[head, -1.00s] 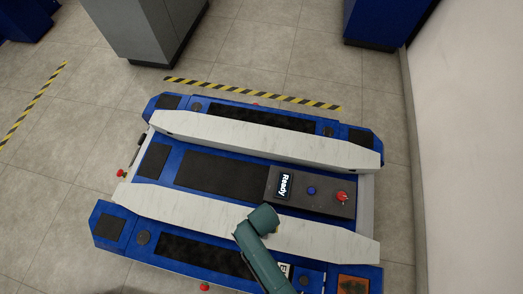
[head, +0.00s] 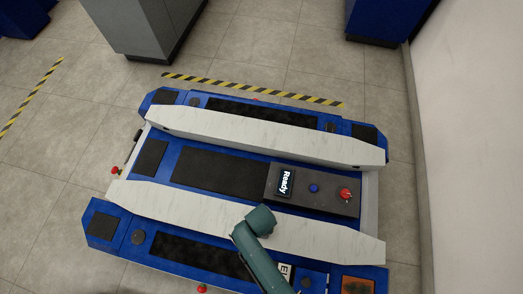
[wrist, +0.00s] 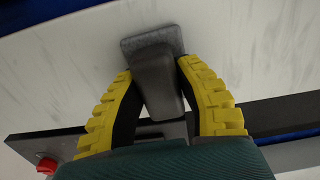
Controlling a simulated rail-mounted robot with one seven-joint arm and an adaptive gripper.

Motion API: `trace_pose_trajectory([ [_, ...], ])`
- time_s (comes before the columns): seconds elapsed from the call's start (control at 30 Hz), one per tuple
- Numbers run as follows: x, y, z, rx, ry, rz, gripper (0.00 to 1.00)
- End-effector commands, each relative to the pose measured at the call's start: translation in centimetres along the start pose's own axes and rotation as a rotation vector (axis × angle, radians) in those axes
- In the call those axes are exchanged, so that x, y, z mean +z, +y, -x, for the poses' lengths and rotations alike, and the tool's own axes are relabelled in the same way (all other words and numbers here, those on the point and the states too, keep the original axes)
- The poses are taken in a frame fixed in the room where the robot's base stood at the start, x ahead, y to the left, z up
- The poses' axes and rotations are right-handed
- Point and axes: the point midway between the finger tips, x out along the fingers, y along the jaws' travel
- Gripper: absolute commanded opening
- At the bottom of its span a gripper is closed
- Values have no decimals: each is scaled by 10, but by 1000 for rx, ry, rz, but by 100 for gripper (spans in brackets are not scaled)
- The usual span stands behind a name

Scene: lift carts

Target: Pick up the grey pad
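The grey pad (wrist: 151,45) shows in the wrist view as a flat dark-grey block with a narrower part extending towards my gripper. It lies before the white beam surface (wrist: 245,45). My gripper (wrist: 155,70) has its two yellow ribbed fingers on either side of the pad, the tips close to its edges. I cannot tell whether they press on it or a thin gap remains. In the head view, my teal wrist (head: 254,221) is over the near white beam (head: 185,208) of the blue lift cart. It hides the fingers and the pad there.
The blue cart has a far white beam (head: 265,134) and a grey control panel (head: 325,196) with a "Ready" screen and a red button (head: 346,194). A grey cabinet (head: 147,25) stands behind. A white wall (head: 465,150) bounds the right.

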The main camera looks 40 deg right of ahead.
Motion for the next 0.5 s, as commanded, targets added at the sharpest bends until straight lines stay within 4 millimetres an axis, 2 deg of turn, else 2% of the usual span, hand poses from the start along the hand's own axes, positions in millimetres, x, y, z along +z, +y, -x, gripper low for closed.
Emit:
trace_pose_trajectory([
  [0.37,1,1,-1,1,-2,0,0],
  [0.5,1,0,19,0,-1,0,0],
])
